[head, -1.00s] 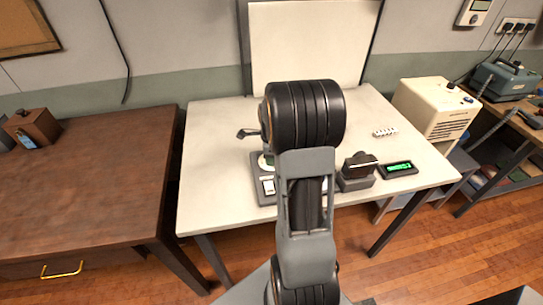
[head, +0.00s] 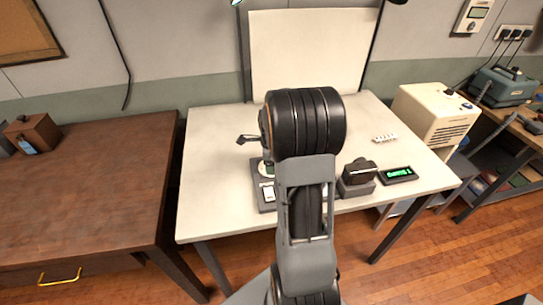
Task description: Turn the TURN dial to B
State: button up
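A grey panel (head: 263,196) lies on the white table, mostly hidden behind my arm. A round pale part (head: 264,168) shows at its left edge; it may be the dial, but no TURN label or letter B can be read. My gripper (head: 246,139) appears as a small dark shape sticking out left of my wrist, above and behind the panel in the picture. Its fingers are too small to tell open from shut. I cannot tell whether it touches anything.
A black device on a grey base (head: 358,180) and a small display with green text (head: 398,174) stand right of the panel. A white strip (head: 385,138) lies farther back. The white table's (head: 210,205) left side is clear. A brown desk (head: 80,190) stands left.

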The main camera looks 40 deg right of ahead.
notch_tip(320, 180, up, 14)
jog(key=shift+s+a+f, duration=0.15)
jog(key=shift+s+a, duration=0.1)
jog(key=shift+s, duration=0.05)
dwell(0.7)
